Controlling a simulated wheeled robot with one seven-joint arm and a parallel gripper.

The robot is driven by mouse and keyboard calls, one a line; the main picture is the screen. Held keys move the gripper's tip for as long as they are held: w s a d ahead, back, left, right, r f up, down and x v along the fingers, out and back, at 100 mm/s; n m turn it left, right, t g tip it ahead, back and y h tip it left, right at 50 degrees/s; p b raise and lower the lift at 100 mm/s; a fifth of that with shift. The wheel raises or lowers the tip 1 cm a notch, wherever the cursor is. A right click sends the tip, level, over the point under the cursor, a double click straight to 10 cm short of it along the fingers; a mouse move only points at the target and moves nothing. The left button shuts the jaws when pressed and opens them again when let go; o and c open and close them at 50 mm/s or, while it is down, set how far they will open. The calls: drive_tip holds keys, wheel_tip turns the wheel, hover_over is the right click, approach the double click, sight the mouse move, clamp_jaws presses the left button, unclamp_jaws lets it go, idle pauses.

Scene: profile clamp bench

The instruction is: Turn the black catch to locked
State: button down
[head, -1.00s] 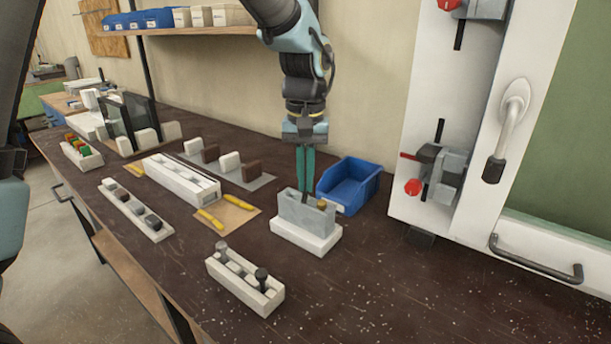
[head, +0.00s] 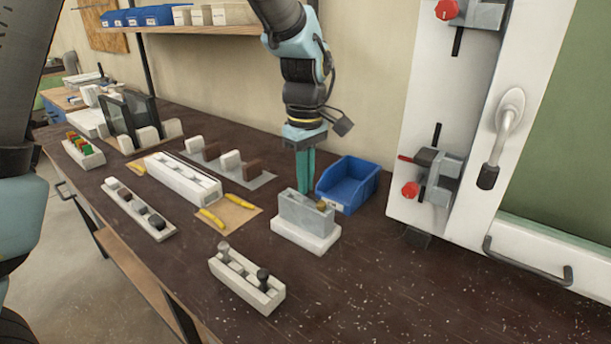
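The front white holder (head: 240,290) on the dark bench carries a pale grey knob (head: 223,249) and a black knob (head: 262,275). The black knob may be the black catch, but I cannot tell for certain, nor read its setting. My gripper (head: 306,190) points down with teal fingers at the back of a grey clamp block (head: 306,212), which sits on a white base and has a brass knob (head: 321,206). The fingers look close together, but their tips are partly hidden behind the block. I see nothing between them, and contact is unclear.
A blue bin (head: 347,185) stands right behind the clamp block. A white panel (head: 408,130) with red-knobbed clamps (head: 440,175) and a lever handle (head: 507,125) rises at the right. Other holders and yellow pieces (head: 211,218) lie to the left. The bench front right is clear.

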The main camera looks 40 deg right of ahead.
drive_tip(key=shift+n, duration=0.9)
drive_tip(key=c, duration=1)
unclamp_jaws()
drive_tip(key=shift+c, duration=0.2)
wheel_tip(320, 180, up, 11)
drive_tip(key=b, duration=0.1)
drive_tip(key=shift+w+f, duration=0.1)
drive_tip(key=shift+f, duration=0.05)
